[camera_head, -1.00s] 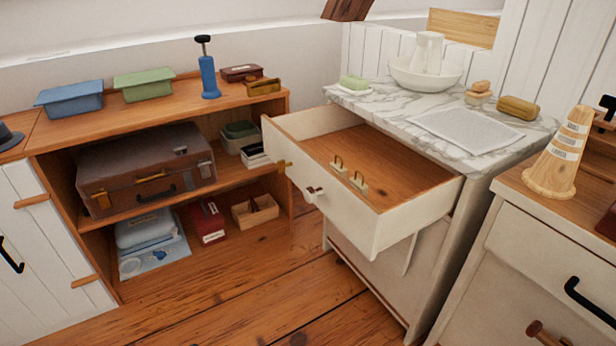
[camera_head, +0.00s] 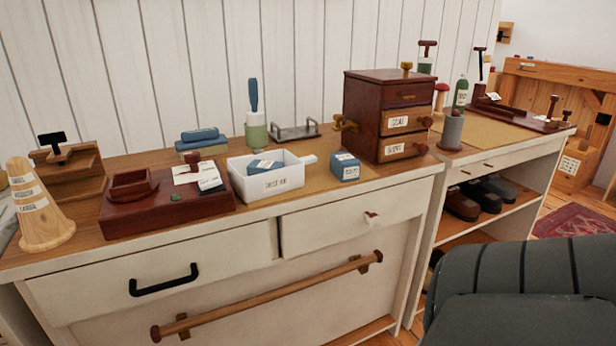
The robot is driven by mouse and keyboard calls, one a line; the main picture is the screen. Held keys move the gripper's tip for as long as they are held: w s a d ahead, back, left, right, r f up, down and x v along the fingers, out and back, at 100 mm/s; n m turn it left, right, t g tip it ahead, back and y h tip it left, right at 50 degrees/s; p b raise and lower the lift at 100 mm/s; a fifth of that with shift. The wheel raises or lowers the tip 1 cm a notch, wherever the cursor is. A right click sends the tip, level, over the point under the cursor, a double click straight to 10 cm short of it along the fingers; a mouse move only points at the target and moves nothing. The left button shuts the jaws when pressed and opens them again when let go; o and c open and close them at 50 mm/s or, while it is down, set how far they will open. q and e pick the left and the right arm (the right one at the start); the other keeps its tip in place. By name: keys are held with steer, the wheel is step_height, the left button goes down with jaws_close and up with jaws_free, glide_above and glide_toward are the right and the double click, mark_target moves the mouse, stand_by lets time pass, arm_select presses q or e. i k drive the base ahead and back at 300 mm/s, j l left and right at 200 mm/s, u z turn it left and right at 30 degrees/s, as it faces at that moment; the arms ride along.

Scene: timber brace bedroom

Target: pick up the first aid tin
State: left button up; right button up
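A white open-topped box (camera_head: 268,187) stands on the wooden-topped dresser, left of the middle of the view. Neither of my grippers is in view.
A dark red drawer cabinet (camera_head: 376,88) stands right of the boxes. A red-brown wooden tray (camera_head: 170,208) and a wooden cone (camera_head: 40,210) are at left. A dark grey padded seat (camera_head: 530,290) fills the lower right. The dresser (camera_head: 150,258) has a black handle and a long wooden rail.

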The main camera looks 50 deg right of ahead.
mark_target(250, 190)
steer(key=k+z, duration=0.1)
steer(key=z, duration=1.35)
steer(key=k+z, duration=0.2)
steer(key=z, duration=0.2)
